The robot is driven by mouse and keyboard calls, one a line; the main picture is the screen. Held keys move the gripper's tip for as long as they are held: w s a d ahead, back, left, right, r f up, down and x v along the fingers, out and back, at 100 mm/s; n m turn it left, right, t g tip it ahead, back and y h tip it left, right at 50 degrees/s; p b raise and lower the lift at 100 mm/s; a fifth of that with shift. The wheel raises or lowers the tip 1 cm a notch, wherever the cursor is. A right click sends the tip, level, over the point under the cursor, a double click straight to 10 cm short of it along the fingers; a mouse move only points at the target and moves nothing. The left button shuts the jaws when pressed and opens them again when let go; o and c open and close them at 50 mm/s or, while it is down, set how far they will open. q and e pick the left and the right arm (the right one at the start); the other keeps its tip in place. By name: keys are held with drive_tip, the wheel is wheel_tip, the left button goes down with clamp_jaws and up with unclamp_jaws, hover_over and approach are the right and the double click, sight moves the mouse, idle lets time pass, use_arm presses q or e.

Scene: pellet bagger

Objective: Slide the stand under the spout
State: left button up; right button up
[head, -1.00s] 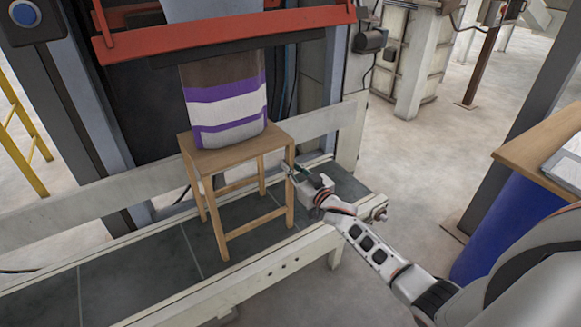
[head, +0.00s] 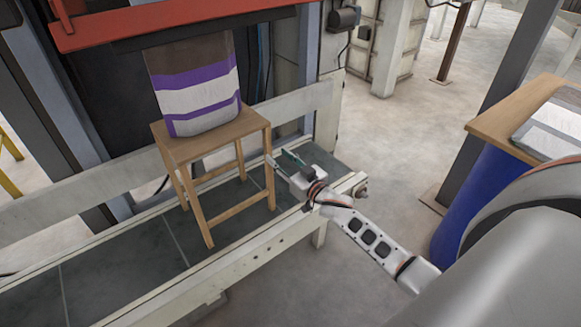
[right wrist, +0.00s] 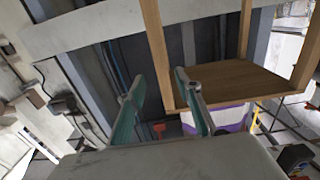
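The stand (head: 222,137) is a wooden stool on the grey-topped conveyor bed. A brown bag with purple and white bands (head: 197,98) stands upright on it, its top hidden behind a dark bar. In the right wrist view the stand's wooden top (right wrist: 235,82) shows at an angle, with the bag partly visible beside it. My right gripper (head: 281,162) is open at the stand's right side, near a right leg. In the right wrist view a leg (right wrist: 155,45) shows between the two fingers (right wrist: 162,96); contact cannot be told. The spout is not clearly visible. My left gripper is out of view.
A red bar (head: 170,20) crosses above the bag. A pale rail (head: 90,195) runs behind the stand along the conveyor bed (head: 110,270). At the right stand a blue drum (head: 478,200) and a wooden tabletop (head: 500,122). The conveyor bed left of the stand is clear.

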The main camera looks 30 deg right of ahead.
drive_tip(key=s, duration=0.6)
drive_tip(key=shift+d, duration=0.3)
